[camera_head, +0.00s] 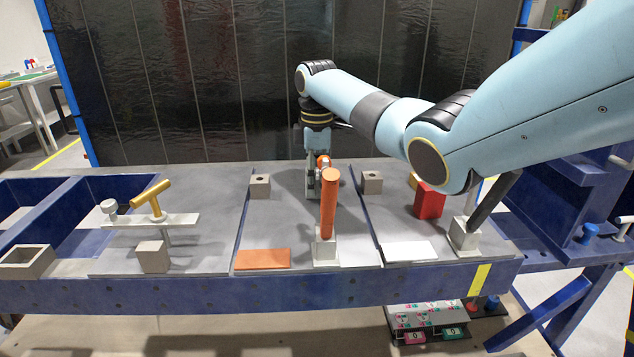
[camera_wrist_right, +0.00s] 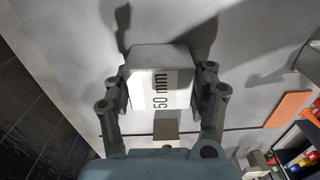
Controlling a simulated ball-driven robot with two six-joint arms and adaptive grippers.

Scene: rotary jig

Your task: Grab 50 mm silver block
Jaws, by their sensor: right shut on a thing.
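The silver block (camera_wrist_right: 158,62), marked "50 mm", shows large in the right wrist view. My right gripper (camera_wrist_right: 161,90) has one finger on each side of it and is shut on it. In the head view my right gripper (camera_head: 317,182) points down over the middle of the bench, partly behind an upright orange handle (camera_head: 329,205). The block is hidden there by the handle and the gripper. Whether the block touches the bench is not clear. My left gripper is not in view.
Small grey blocks stand left (camera_head: 260,185) and right (camera_head: 372,182) of my gripper. A red block (camera_head: 430,201) stands further right. An orange plate (camera_head: 262,259) and a white plate (camera_head: 409,251) lie near the front edge. A gold-handled clamp (camera_head: 150,196) is at left.

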